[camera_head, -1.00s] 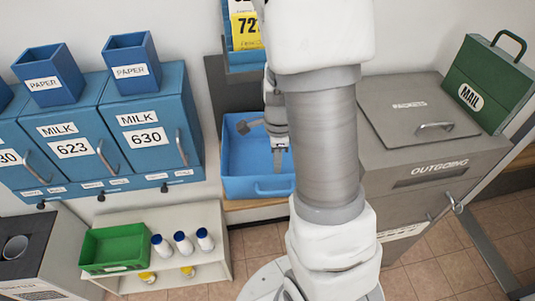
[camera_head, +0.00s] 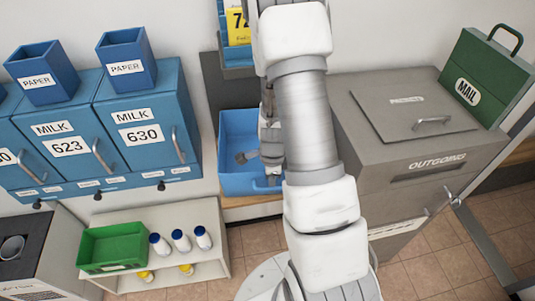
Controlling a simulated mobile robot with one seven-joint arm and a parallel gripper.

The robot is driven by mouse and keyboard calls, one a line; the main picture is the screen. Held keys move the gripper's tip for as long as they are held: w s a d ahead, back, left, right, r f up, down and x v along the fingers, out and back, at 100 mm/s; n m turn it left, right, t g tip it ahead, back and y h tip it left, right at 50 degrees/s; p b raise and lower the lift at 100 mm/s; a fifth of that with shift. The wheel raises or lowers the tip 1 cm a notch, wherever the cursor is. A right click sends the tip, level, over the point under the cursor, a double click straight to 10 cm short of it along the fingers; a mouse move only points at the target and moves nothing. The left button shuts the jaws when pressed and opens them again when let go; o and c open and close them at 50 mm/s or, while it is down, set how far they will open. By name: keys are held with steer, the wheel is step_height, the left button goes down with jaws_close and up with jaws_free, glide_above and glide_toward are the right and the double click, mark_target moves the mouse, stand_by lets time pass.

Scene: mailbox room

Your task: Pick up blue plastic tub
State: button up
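The blue plastic tub (camera_head: 233,181) stands upright on a low wooden surface against the wall, at the middle of the view. Its front side with a handle faces me. My gripper (camera_head: 257,170) is over the tub's right part, close to its front rim. Its two dark fingers look spread apart, with nothing visible between them. I cannot tell whether a finger touches the rim. My arm hides the tub's right side.
Blue milk boxes (camera_head: 146,125) with paper holders hang at left. A low shelf (camera_head: 215,243) below holds a green crate (camera_head: 112,252) and several bottles (camera_head: 181,240). The grey outgoing mail cabinet (camera_head: 400,175) stands close at right, with a green mail box (camera_head: 485,78) on it.

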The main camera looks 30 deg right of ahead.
steer(key=shift+f, duration=0.3)
steer(key=shift+c, duration=0.2)
jaws_close()
stand_by(1.1)
